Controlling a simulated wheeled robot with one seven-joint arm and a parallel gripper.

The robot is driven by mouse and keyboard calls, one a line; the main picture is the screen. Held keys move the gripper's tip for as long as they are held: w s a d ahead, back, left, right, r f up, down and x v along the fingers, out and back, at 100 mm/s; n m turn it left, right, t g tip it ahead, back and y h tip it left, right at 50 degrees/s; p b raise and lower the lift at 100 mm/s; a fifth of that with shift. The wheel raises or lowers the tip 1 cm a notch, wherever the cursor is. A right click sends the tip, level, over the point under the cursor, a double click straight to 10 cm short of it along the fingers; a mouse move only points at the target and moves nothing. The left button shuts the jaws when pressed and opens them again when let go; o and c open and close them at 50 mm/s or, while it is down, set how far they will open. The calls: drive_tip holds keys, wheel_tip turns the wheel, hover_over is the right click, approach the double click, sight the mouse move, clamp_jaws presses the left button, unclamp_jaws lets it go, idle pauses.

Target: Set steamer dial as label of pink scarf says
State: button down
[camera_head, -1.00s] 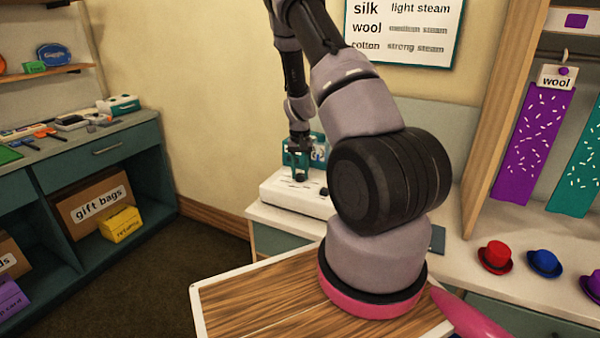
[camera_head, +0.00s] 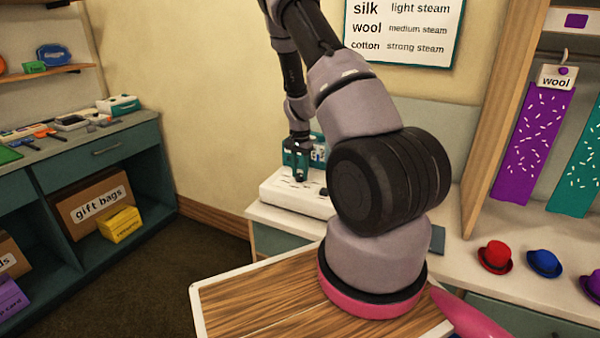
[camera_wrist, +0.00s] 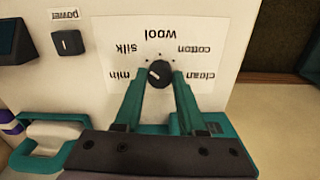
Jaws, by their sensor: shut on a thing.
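The steamer (camera_head: 285,195) is a white box on the counter, with a teal part behind it. Its black dial (camera_wrist: 160,74) shows in the wrist view, ringed by upside-down labels min, silk, wool, cotton and clean. A pale mark on the dial seems to point left, toward the min and silk side; the exact setting is unclear. My gripper (camera_wrist: 160,80) is shut on the dial, one teal finger on each side; it also shows in the head view (camera_head: 299,176). No pink scarf is in view. A purple scarf (camera_head: 533,145) hangs at right under a wool label.
A wall chart (camera_head: 402,30) reads silk light steam, wool medium steam, cotton strong steam. A power switch (camera_wrist: 68,43) sits beside the dial panel. A teal scarf (camera_head: 577,178) hangs at right above red (camera_head: 495,257) and blue hats (camera_head: 544,263). Shelves with boxes stand at left.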

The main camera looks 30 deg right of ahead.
sight(300, 174)
idle(0.3)
drive_tip(key=c, duration=0.5)
unclamp_jaws()
wheel_tip(300, 174, up, 11)
drive_tip(key=shift+f, duration=0.1)
